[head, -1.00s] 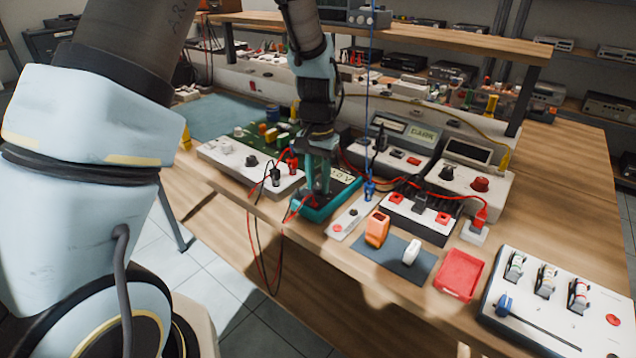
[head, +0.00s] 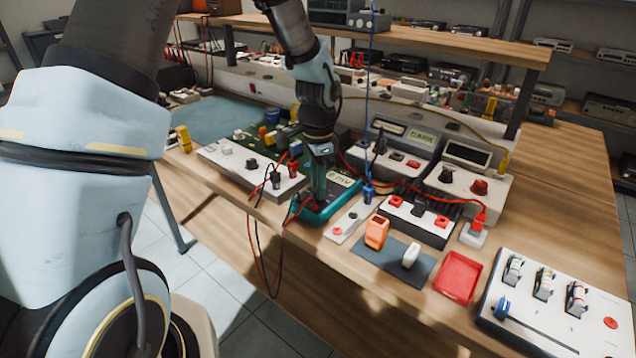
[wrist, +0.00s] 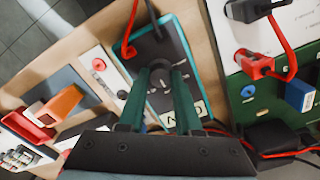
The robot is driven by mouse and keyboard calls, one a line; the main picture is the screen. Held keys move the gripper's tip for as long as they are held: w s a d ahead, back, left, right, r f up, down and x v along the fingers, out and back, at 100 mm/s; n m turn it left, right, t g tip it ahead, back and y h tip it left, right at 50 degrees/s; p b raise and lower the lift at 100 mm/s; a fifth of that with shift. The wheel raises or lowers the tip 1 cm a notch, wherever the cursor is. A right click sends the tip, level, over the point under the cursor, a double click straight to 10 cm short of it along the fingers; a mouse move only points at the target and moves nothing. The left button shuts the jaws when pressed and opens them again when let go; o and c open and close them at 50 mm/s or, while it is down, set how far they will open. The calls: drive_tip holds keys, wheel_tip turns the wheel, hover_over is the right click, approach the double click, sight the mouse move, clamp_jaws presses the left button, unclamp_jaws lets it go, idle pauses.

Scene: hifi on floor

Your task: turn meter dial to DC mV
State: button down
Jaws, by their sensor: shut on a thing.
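The meter (head: 341,199) is a dark slab with a teal rim, lying near the front edge of the bench. It also shows in the wrist view (wrist: 189,35), with its pale display (wrist: 193,112) partly hidden by a finger. My gripper (wrist: 164,74) points down over the meter face, its two green fingers shut on the dark round dial (wrist: 160,77). In the head view my gripper (head: 318,199) hides the dial. The dial's pointer and the markings around it are too small or covered to read. Red and black leads plug into the meter's end.
A white panel with test leads (head: 232,165) stands to the left. A strip with a red button (head: 338,231) lies close on the right, then a grey mat with an orange block (head: 376,232). A red tray (head: 459,278) and a switch panel (head: 540,320) are farther right.

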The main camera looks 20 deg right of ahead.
idle(0.3)
drive_tip(key=c, duration=0.6)
unclamp_jaws()
wheel_tip(320, 180, up, 11)
drive_tip(key=b, duration=0.1)
drive_tip(key=shift+b, duration=0.4)
drive_tip(key=shift+f, duration=0.1)
drive_tip(key=s+a+f+n, duration=0.1)
drive_tip(key=s+a+n, duration=0.1)
drive_tip(key=a+n, duration=0.6)
drive_tip(key=s+a+f+n+t, duration=0.1)
drive_tip(key=a+n, duration=0.8)
drive_tip(key=a, duration=1.4)
drive_tip(key=shift+s+f+n+t, duration=0.3)
drive_tip(key=shift+s+f, duration=0.05)
drive_tip(key=shift+s, duration=0.3)
